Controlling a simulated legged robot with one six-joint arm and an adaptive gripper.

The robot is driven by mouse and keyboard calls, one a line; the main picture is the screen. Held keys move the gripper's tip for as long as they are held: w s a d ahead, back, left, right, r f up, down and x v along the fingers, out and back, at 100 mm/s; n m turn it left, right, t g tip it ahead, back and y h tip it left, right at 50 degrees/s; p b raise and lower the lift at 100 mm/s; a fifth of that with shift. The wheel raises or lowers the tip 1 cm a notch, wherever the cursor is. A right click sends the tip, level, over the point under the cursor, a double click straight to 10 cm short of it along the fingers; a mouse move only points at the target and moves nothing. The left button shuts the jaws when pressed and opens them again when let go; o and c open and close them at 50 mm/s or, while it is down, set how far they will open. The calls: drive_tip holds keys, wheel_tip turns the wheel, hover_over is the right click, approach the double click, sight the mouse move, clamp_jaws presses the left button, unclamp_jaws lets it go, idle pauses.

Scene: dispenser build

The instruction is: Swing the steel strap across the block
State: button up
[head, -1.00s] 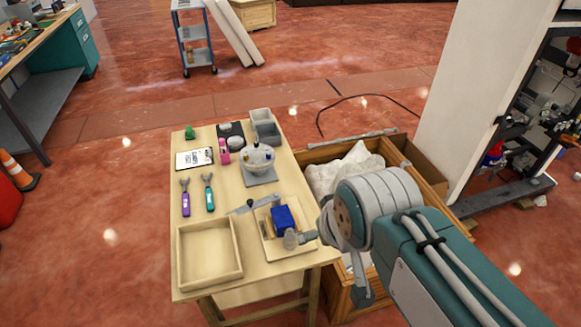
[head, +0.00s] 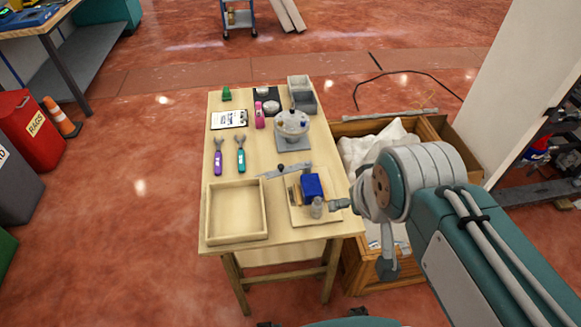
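The steel strap (head: 288,171) is a thin grey bar with a dark knob on it. It lies along the far edge of a small wooden board (head: 298,216), behind the blue block (head: 312,188), and its left end sticks out past the board. It does not appear to lie over the top of the block. A small greyish cylinder (head: 316,208) stands in front of the block. My gripper (head: 339,204) is at the board's right side, just right of the cylinder. It is small and partly hidden by my wrist, so its opening and any contact are unclear.
An empty wooden tray (head: 208,212) is left of the board. Purple (head: 218,160) and teal (head: 240,157) tools, a clipboard (head: 229,119), a round device (head: 292,125) and grey bins (head: 300,90) are farther back. A wooden crate (head: 365,280) with white sacking stands right of the table.

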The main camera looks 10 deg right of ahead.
drive_tip(key=shift+w+r, duration=0.1)
drive_tip(key=shift+w, duration=0.2)
drive_tip(key=c, duration=0.5)
drive_tip(key=shift+w+a+r, duration=0.1)
drive_tip(key=shift+w+r, duration=0.05)
drive_tip(key=shift+w, duration=0.55)
drive_tip(key=c, duration=0.5)
drive_tip(key=w, duration=0.5)
drive_tip(key=w+a, duration=0.1)
drive_tip(key=w, duration=0.1)
drive_tip(key=shift+w+r, duration=0.25)
clamp_jaws()
drive_tip(key=g, duration=0.2)
hover_over(290, 166)
drive_tip(key=a, duration=0.3)
wheel_tip(290, 166, down, 16)
wheel_tip(290, 166, down, 11)
drive_tip(key=shift+w+a+r+n, duration=0.15)
drive_tip(key=shift+w+r+n, duration=0.05)
drive_tip(key=shift+n, duration=0.1)
